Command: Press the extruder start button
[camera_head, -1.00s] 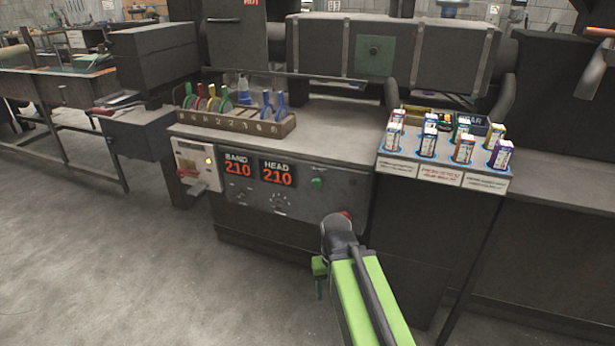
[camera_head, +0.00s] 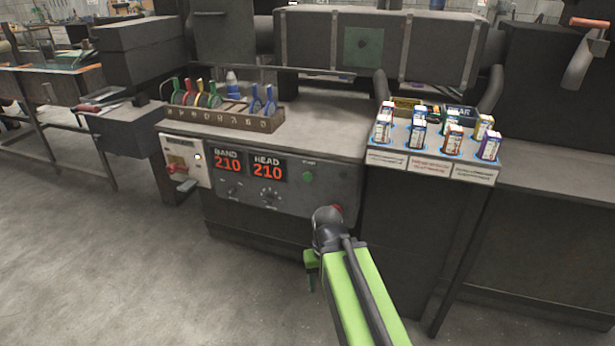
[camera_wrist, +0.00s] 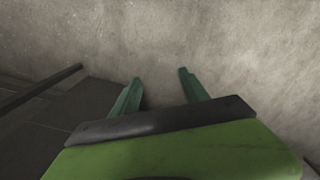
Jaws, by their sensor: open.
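A green button (camera_head: 308,176), with a small unreadable label above it, is on the grey control panel (camera_head: 335,190) of the machine, right of the BAND and HEAD displays. A red button (camera_head: 337,210) lower on the panel is partly hidden behind my arm. My gripper (camera_head: 311,280) shows in part below the end of my arm, lower than the green button and apart from it. In the wrist view my gripper (camera_wrist: 160,76) has its two green fingers apart with nothing between them, above the grey floor. The wrist view shows no button.
The red displays (camera_head: 247,165) both read 210. Dials sit below them, and a pale switch box (camera_head: 186,160) with a red handle is at left. On top stand a tool rack (camera_head: 220,119) and a holder of small boxes (camera_head: 387,158). Floor at left (camera_head: 120,260) is clear.

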